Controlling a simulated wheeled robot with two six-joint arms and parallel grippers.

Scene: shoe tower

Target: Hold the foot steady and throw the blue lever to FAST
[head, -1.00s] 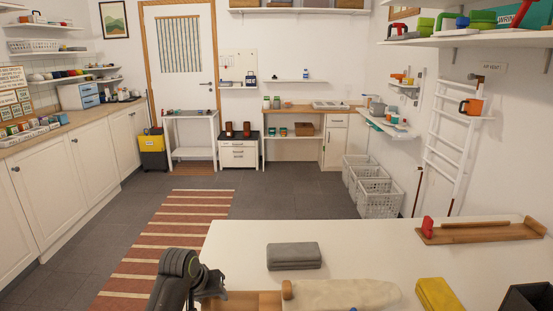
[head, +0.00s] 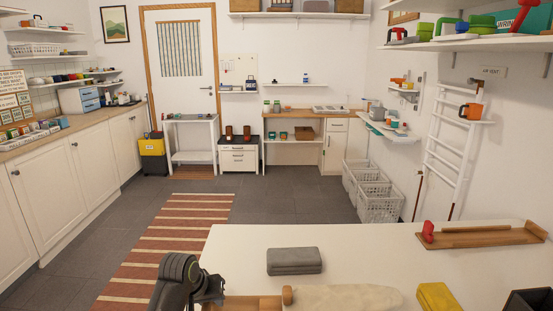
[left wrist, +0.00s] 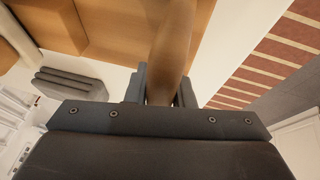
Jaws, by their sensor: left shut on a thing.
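My left gripper (head: 210,288) is low in the head view, at the table's left edge. In the left wrist view its jaws (left wrist: 160,88) are shut around a brown rounded bar (left wrist: 173,45), which may be the foot; its far end runs out of the picture. A pale beige long form (head: 345,297) with a brown wooden end lies at the bottom of the head view, partly cut off. I see no blue lever and no FAST mark now.
The white table (head: 380,255) bears a grey folded block (head: 294,261), a yellow block (head: 438,297), a wooden tray (head: 485,235) with a red piece (head: 428,231), and a black-edged thing (head: 528,301) at the right corner. The table's middle is clear.

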